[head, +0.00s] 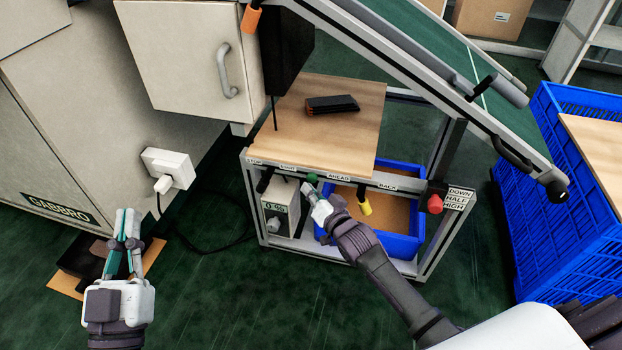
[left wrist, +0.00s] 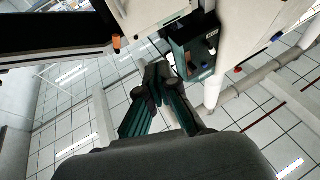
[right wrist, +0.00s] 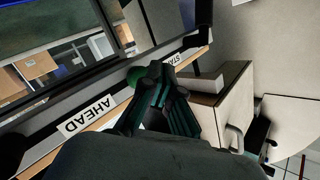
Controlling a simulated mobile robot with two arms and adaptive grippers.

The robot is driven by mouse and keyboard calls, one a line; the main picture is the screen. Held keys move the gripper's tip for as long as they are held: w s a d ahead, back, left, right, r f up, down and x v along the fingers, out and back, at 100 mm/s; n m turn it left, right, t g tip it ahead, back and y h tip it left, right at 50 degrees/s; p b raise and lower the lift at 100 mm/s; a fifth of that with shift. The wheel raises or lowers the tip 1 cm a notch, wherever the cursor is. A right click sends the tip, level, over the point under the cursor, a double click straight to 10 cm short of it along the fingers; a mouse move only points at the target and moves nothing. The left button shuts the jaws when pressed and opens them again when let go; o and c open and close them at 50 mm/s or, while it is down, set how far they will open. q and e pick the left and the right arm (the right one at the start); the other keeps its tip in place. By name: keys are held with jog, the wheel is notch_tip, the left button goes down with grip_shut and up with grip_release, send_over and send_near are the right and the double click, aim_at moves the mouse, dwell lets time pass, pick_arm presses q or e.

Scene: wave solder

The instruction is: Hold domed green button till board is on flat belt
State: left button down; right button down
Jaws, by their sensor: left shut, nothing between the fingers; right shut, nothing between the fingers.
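The domed green button (head: 312,177) sits on the front rail of the wood-topped bench, near the AHEAD label (head: 338,177). It also shows in the right wrist view (right wrist: 134,75), partly behind my fingers. My right gripper (head: 307,188) is shut and empty, its tips right at the green button; I cannot tell whether they press it. My left gripper (head: 129,216) is shut and empty, low at the left, away from the bench. A sloped green belt (head: 430,35) runs at the upper right. No board is clearly visible on it.
A dark orange-edged object (head: 332,104) lies on the wooden top (head: 290,135). A yellow button (head: 364,202) and a red knob (head: 435,203) are on the front. Blue crates (head: 530,180) stand right. A plug and cable (head: 163,185) are near my left gripper. A cabinet (head: 185,60) stands behind.

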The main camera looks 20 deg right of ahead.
pick_arm(q)
jog(key=shift+f, duration=0.1)
dwell(0.3)
